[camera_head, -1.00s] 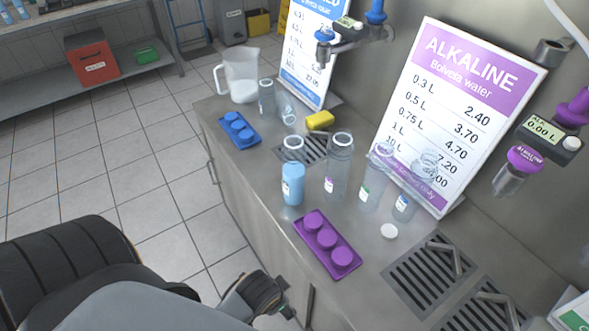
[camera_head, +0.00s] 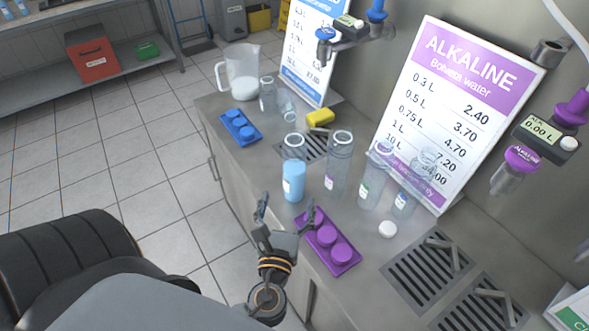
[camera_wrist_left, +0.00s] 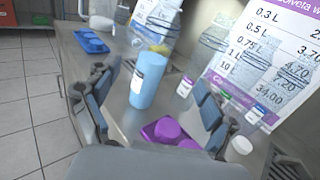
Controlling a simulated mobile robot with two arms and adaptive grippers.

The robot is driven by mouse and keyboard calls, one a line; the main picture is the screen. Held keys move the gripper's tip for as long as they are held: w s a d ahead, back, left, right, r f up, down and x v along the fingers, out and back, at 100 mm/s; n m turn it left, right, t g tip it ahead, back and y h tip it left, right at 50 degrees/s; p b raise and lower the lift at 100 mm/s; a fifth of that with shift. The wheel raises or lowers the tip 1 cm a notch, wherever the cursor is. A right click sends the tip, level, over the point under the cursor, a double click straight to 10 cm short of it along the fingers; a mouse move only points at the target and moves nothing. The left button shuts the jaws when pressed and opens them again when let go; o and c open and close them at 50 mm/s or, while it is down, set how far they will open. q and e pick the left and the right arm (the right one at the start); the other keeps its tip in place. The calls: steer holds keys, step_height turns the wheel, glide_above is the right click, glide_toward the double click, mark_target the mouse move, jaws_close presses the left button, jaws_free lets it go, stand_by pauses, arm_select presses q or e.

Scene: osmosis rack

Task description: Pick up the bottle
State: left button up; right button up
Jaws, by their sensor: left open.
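Several bottles stand on the grey counter. The nearest is a bottle with a light blue lower part and clear top (camera_head: 293,180); it also shows upright between my fingers in the left wrist view (camera_wrist_left: 148,82). Right of it are a taller clear bottle (camera_head: 339,168), a clear bottle with a green label (camera_head: 371,185) and a small one (camera_head: 403,204). My left gripper (camera_head: 286,209) is open and empty, just in front of the light blue bottle, its right finger near the purple cap tray (camera_head: 347,267). My right gripper is not in view.
A blue cap tray (camera_head: 254,139), a white jug (camera_head: 241,75) and more clear bottles (camera_head: 268,95) are farther back. A yellow sponge (camera_head: 320,117) lies by a drain grate. A white cap (camera_head: 387,229) lies right of the purple tray. The alkaline price sign (camera_head: 455,95) stands behind the bottles.

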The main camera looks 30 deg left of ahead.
mark_target(293, 168)
arm_select(q)
steer(key=p+x, duration=0.2)
steer(key=x, duration=0.6)
steer(key=shift+w+a, duration=0.15)
steer(key=shift+w, duration=0.1)
steer(key=shift+w+a+r+p, duration=0.1)
steer(key=shift+w+a+p, duration=0.15)
steer(key=shift+p, duration=0.2)
steer(key=p+x, duration=0.1)
steer(key=x, duration=0.2)
steer(key=shift+w+a, duration=0.2)
steer(key=shift+w, duration=0.05)
steer(key=shift+w+a+f, duration=0.25)
steer(key=shift+w, duration=0.15)
steer(key=shift+s, duration=0.1)
steer(key=shift+d, duration=0.1)
steer(key=c, duration=1.4)
steer(key=shift+r, duration=0.1)
steer(key=shift+c, duration=0.9)
